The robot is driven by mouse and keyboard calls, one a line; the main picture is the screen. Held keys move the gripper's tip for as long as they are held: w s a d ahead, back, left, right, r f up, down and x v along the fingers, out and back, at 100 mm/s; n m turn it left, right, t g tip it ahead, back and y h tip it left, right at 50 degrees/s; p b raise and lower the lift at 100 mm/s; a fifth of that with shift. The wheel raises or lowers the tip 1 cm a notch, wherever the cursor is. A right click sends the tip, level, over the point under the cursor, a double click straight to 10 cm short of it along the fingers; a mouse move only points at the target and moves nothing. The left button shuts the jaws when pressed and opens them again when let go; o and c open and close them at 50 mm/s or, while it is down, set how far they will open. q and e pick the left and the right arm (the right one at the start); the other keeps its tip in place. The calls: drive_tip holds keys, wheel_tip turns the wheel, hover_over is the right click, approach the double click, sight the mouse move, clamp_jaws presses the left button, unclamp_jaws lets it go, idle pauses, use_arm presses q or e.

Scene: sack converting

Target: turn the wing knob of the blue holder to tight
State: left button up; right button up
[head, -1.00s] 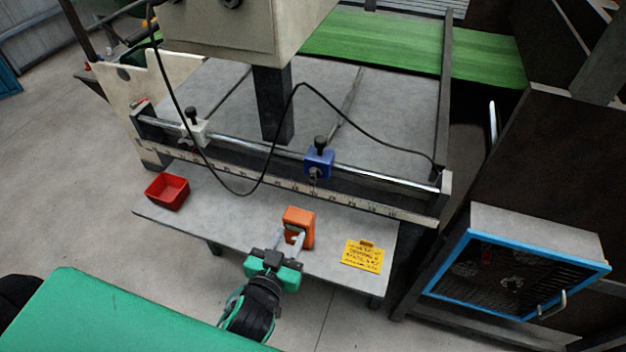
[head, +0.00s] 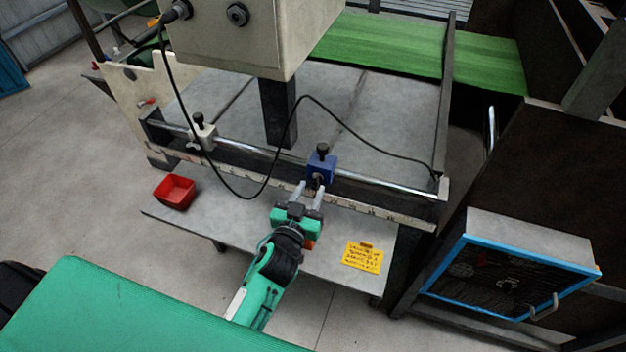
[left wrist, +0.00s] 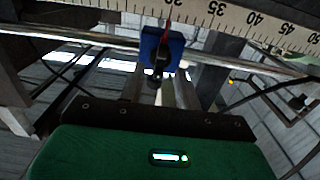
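The blue holder (head: 321,163) is a block on the shiny rail, with a black knob on top. Its small dark wing knob is on the front face, low, largely hidden by my fingers in the head view. My left gripper (head: 311,187) is in front of the holder, fingers pointing at it, open with a gap between the fingertips. In the left wrist view, the blue holder (left wrist: 150,45) is ahead, and the wing knob (left wrist: 158,72) shows between the two fingers. I cannot tell whether they touch it. My right gripper is not in view.
A white holder (head: 204,137) sits farther left on the rail (head: 381,187), above a ruler strip. A black cable loops nearby. A red bin (head: 174,191) and a yellow note (head: 364,256) lie on the grey table. An orange object (head: 309,244) is mostly hidden behind my gripper.

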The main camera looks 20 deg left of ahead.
use_arm(q)
drive_tip(key=shift+w+p, duration=0.3)
drive_tip(key=shift+w, duration=1.05)
drive_tip(key=c, duration=0.6)
